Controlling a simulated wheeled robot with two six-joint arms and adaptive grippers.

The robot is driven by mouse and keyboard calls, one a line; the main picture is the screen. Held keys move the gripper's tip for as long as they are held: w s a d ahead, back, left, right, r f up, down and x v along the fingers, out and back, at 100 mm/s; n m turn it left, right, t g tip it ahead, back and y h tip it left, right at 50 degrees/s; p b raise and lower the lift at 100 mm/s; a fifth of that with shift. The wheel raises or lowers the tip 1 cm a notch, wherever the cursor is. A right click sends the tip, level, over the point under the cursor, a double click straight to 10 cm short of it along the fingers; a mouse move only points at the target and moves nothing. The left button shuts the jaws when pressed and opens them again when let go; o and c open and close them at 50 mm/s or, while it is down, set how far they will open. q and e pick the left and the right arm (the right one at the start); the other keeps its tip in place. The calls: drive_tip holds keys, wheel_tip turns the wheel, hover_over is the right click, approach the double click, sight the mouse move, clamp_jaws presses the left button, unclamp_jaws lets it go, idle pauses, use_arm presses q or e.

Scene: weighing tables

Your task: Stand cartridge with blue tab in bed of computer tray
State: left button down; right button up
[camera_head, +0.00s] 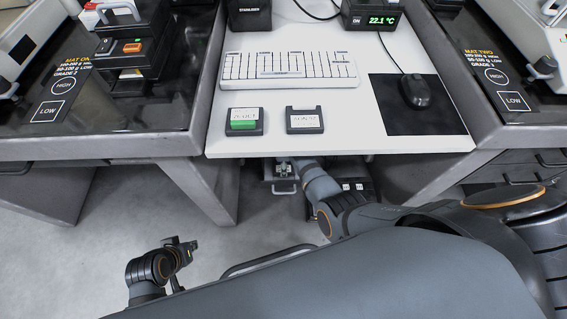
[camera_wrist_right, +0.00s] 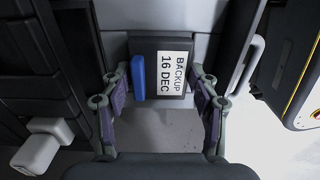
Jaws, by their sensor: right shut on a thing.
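The cartridge with blue tab (camera_wrist_right: 163,66) is dark, with a white label reading "BACKUP 16 DEC". In the right wrist view it lies between the two finger pads of my right gripper (camera_wrist_right: 163,103), which is shut on it. In the head view the right arm reaches under the front edge of the desk, and the cartridge cannot be made out there. A metal handle and part of a dark unit (camera_head: 283,187) show under the desk; I cannot tell if the computer tray is part of it. My left gripper (camera_head: 186,251) hangs low over the floor, away from the desk; its jaw opening is unclear.
On the white desk (camera_head: 350,142) are a green-tabbed dark item (camera_head: 243,120), a dark item with a white label (camera_head: 304,119), a keyboard (camera_head: 288,66) and a mouse (camera_head: 417,91) on a black mat. Dark side tables flank it. In the wrist view, dark panels crowd both sides.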

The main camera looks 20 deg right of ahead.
drive_tip(key=shift+f, duration=0.35)
drive_tip(key=o, duration=1.2)
drive_tip(key=shift+o, duration=0.2)
drive_tip(key=shift+o, duration=1.4)
